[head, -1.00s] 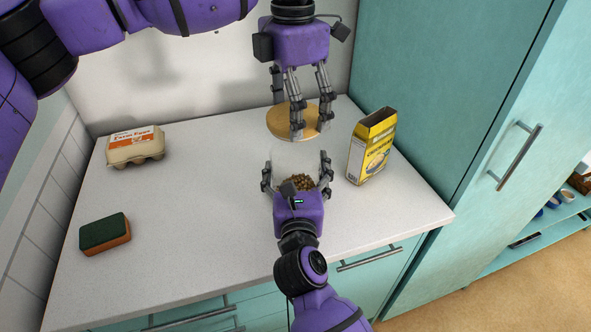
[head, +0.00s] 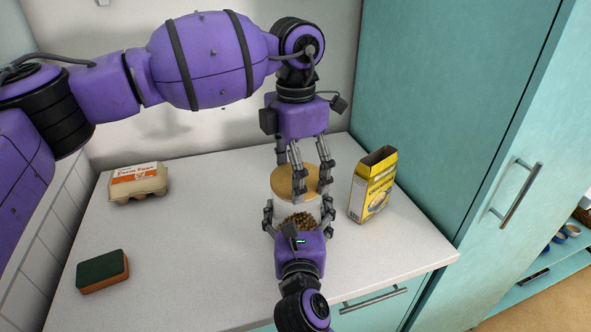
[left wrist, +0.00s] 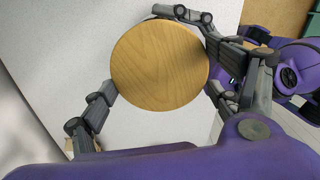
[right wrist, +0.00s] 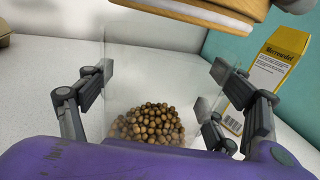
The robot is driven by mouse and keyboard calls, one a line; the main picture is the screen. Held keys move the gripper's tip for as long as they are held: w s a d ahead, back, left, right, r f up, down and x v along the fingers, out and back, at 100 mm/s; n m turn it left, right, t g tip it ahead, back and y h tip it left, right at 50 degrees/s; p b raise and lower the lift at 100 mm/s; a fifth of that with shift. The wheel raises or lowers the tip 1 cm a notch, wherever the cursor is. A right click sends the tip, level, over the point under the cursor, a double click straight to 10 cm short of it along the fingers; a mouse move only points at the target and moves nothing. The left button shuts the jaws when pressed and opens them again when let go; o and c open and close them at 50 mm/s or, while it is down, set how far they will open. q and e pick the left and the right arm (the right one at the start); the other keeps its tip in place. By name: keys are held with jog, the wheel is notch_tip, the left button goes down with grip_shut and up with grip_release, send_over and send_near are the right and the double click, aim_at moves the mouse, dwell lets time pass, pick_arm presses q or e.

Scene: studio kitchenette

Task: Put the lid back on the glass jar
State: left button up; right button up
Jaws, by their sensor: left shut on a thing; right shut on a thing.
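The lid is a round, light wooden disc (head: 283,185); its full top face shows in the left wrist view (left wrist: 160,65). My left gripper (head: 311,188) is pointing down and is shut on the lid, with fingers around its edge. The clear glass jar (right wrist: 140,70) stands upright on the counter with small brown round pieces in its bottom. My right gripper (head: 298,211) is shut on the jar's sides from the front. The lid is just above the jar's mouth; in the right wrist view (right wrist: 205,12) it looks slightly tilted. Whether it touches the rim is unclear.
A yellow box (head: 371,187) stands close to the right of the jar. An egg carton (head: 137,183) is at the back left and a green-and-orange sponge (head: 102,271) at the front left. The counter (head: 190,245) is clear left of the jar. A tall teal cabinet (head: 440,110) bounds the right.

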pick_arm(q)
jog(key=shift+f, duration=0.7)
jog(key=shift+f, duration=0.65)
jog(key=o, duration=1.2)
notch_tip(320, 180, up, 12)
pick_arm(e)
jog(key=o, duration=1.6)
jog(key=shift+o, duration=0.2)
